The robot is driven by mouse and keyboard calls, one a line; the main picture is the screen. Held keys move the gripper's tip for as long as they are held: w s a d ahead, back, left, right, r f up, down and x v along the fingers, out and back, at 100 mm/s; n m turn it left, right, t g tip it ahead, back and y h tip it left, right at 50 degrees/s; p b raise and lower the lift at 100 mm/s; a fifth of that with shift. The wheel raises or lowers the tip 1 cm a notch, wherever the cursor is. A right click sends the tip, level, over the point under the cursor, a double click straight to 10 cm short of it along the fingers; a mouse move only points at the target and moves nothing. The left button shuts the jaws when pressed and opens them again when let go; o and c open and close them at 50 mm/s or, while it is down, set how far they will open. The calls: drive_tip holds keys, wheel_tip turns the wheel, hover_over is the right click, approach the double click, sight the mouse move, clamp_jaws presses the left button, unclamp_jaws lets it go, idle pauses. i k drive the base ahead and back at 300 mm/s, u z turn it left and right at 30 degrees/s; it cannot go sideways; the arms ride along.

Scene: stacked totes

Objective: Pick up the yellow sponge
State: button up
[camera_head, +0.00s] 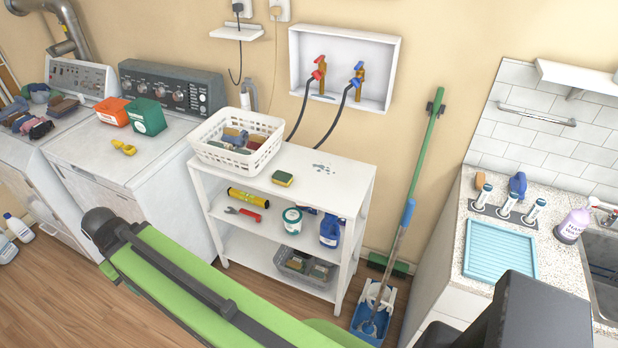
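A small yellow sponge (283,178) with a green layer lies on the top of the white shelf unit (332,188). It sits in the open, just right of and in front of the white basket (262,160), apart from it. My green arm link crosses the bottom of the picture in front of the shelf unit. My gripper's fingers do not show, so its place relative to the sponge cannot be seen.
The basket holds several mixed items. Bottles, tubs and a yellow tube (248,197) are on the middle shelf. A green-handled mop (425,150) leans at the right. Washers stand left, a counter (478,235) with sink right.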

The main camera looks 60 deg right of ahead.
sight(281, 178)
drive_tip(key=z, duration=0.4)
drive_tip(key=i, duration=1)
drive_tip(key=u, duration=0.05)
